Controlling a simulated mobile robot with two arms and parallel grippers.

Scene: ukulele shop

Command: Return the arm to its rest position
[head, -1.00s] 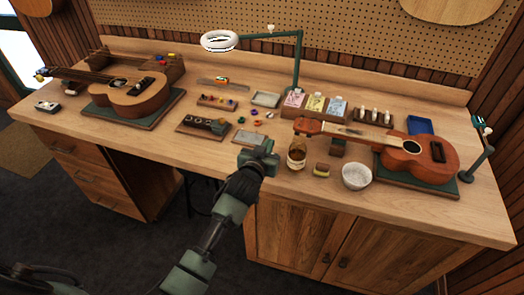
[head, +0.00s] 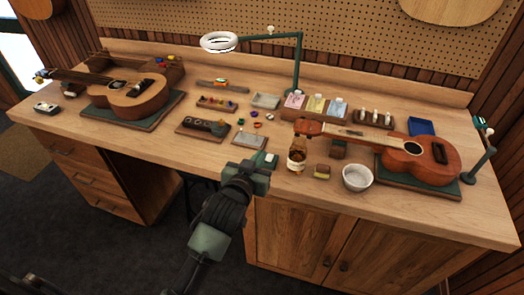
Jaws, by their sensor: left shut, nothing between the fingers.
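My left arm rises from the bottom middle. Its green and black left gripper (head: 264,160) is shut and empty, at the front edge of the workbench (head: 150,141). It is left of an amber bottle (head: 297,158) with a pale label, with a gap between them. My right gripper is not in view.
Right of the bottle are a sponge block (head: 322,171), a white bowl (head: 357,178) and a ukulele (head: 415,158) on a green mat. Another ukulele (head: 135,95) lies at left. A ring lamp (head: 219,42) stands behind.

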